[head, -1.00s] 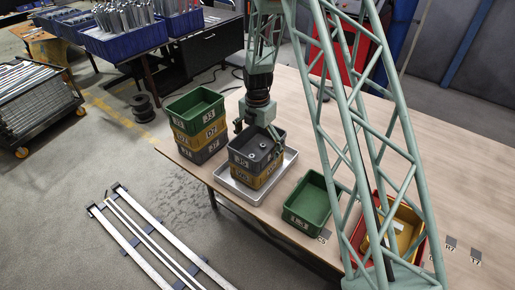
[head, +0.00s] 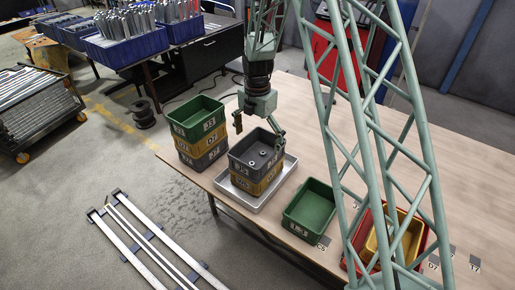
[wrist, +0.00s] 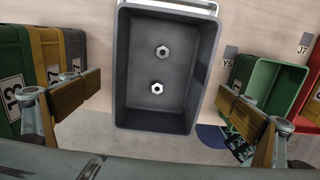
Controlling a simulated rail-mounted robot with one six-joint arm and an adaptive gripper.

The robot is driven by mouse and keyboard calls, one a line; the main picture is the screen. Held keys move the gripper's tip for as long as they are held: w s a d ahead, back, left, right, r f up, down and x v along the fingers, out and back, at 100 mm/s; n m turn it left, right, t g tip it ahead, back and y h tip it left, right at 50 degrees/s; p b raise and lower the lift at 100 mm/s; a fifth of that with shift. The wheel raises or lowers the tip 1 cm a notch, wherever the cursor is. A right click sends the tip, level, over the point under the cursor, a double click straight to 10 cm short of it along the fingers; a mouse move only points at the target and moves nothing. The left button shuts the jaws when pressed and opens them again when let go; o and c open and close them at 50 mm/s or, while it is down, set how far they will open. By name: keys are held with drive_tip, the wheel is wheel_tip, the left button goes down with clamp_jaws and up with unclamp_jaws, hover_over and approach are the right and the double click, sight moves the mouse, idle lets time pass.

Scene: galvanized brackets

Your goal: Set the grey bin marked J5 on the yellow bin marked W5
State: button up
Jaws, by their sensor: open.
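The grey bin (head: 247,168), whose label appears to read J5, sits upright on a yellow bin (head: 262,184) in the metal tray. The yellow bin's label is too small to read surely. In the wrist view, the grey bin (wrist: 165,100) shows from above with two metal nuts inside, and it hides the yellow bin. My gripper (head: 259,131) is open and empty just above the grey bin. Its fingers stand apart on either side of the bin, clear of its walls, and in the wrist view too my gripper (wrist: 158,98) holds nothing.
A stack with a green bin (head: 196,118) on top stands left of the metal tray (head: 284,182). Another green bin (head: 309,207) is to the right, then a red bin (head: 350,257) holding a yellow bin (head: 407,240). The table's back right is clear.

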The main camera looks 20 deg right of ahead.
drive_tip(key=shift+r, duration=2.55)
drive_tip(key=s+r+m+t, duration=0.1)
drive_tip(key=s+r+m, duration=0.5)
drive_tip(key=s+r, duration=0.65)
drive_tip(key=s+r+m+t, duration=0.1)
drive_tip(key=s+r+m, duration=0.7)
drive_tip(key=r, duration=0.8)
drive_tip(key=s+r+m, duration=0.2)
drive_tip(key=s+m, duration=0.2)
drive_tip(key=s, duration=0.5)
drive_tip(key=s+r+m+t, duration=0.1)
drive_tip(key=s+m, duration=0.3)
drive_tip(key=s, duration=0.6)
drive_tip(key=s+r+m, duration=0.3)
drive_tip(key=s, duration=0.7)
drive_tip(key=shift+s+m+t, duration=0.2)
drive_tip(key=shift+m+t, duration=0.2)
